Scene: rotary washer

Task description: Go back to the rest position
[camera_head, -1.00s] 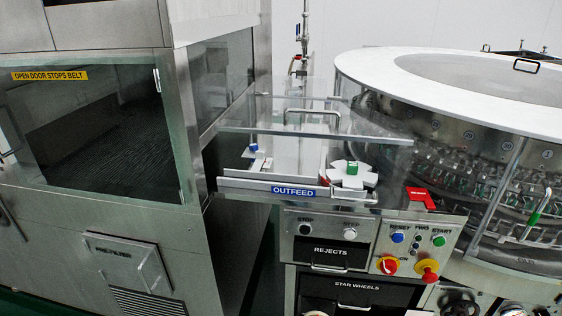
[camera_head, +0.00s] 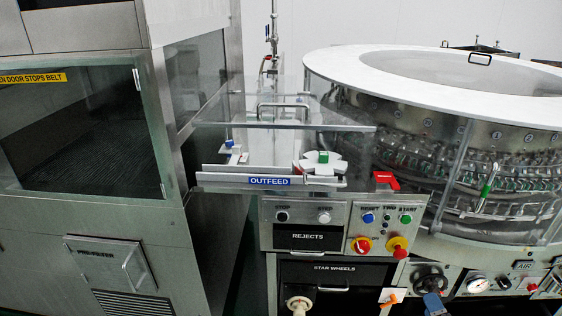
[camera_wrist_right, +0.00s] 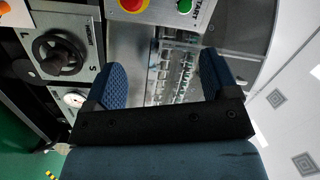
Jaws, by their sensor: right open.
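My right gripper (camera_wrist_right: 165,72) is open and empty in the right wrist view, with its blue fingers spread wide. Part of it shows as a small blue shape (camera_head: 434,303) at the bottom edge of the head view, in front of the lower control panel. A black valve handle (camera_wrist_right: 58,52) lies to the left of the fingers in the wrist view. A clear machine wall with glass vials (camera_wrist_right: 172,75) shows between the fingers. My left gripper is not in view.
The rotary washer (camera_head: 440,150) stands at the right, with a white rim. The outfeed guard (camera_head: 290,120) and the control panel (camera_head: 388,225) with red and yellow knobs are in the middle. A steel cabinet (camera_head: 80,230) stands at the left. Green floor (camera_wrist_right: 25,150) shows in the wrist view.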

